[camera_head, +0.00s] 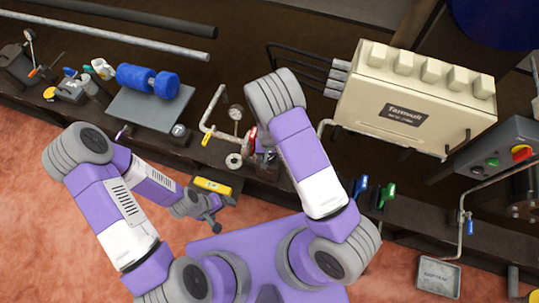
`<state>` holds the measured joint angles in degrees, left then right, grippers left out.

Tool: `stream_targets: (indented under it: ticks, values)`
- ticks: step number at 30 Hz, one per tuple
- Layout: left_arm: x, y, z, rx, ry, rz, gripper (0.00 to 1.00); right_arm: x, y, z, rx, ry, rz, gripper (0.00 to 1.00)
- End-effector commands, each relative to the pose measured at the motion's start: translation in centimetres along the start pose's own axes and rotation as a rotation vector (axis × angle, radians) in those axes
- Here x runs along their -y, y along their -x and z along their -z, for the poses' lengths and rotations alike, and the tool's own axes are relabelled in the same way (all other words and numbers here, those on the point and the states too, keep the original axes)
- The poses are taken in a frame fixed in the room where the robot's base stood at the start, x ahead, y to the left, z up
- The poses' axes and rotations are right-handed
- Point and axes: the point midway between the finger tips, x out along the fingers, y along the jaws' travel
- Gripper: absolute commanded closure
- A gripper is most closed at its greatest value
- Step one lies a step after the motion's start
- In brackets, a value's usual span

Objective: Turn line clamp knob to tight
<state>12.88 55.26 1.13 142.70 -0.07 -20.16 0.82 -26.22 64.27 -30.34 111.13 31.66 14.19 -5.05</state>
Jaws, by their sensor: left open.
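My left gripper (211,221) is small and dark in this view, over the floor in front of the bench edge, just below a yellow box. It is open, with nothing visible between its fingers. My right arm arches over the bench, and my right gripper (266,160) is mostly hidden beside and behind my purple forearm. It is close to a red part (252,138) on the bench. Left of it are a bent pale pipe with a round gauge (235,113) and a pale round disc (234,161). I cannot tell which part is the line clamp knob.
A cream Taxmult-like labelled box (402,113) with hoses stands at the back right. A blue roller (148,80) sits on a grey plate at left. The yellow box (212,187) lies at the bench edge. Blue and green clips (375,193) and a metal tray (438,276) are at right.

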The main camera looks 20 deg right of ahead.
Motion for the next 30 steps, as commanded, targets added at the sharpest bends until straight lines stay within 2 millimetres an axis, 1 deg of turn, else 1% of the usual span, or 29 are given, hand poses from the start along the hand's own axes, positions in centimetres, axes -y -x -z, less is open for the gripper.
stream_targets:
  ticks: [1, 6, 8, 17, 30]
  values:
    - [0.0, 0.0, 0.0, 0.0, 0.0, 0.0, 0.15, 0.0, 0.0, 0.0, 0.0, 0.0, 0.0, 0.46]
    - [0.0, 0.0, 0.0, 0.0, 0.0, 0.0, 0.15, 0.0, 0.0, 0.0, 0.0, 0.0, 0.0, 0.72]
    - [0.0, 0.0, 0.0, 0.0, 0.0, 0.0, 0.15, 0.0, 0.0, 0.0, 0.0, 0.0, 0.0, 0.8]
    - [-0.1, 0.4, 0.0, 0.0, 0.0, 0.0, 0.15, 0.0, 0.1, 0.0, 0.001, -0.048, 0.0, 0.8]
    - [-0.8, 2.2, -0.1, 0.0, 0.0, 0.0, 0.15, 0.0, 0.2, 0.0, 0.001, -0.333, 0.0, 0.8]
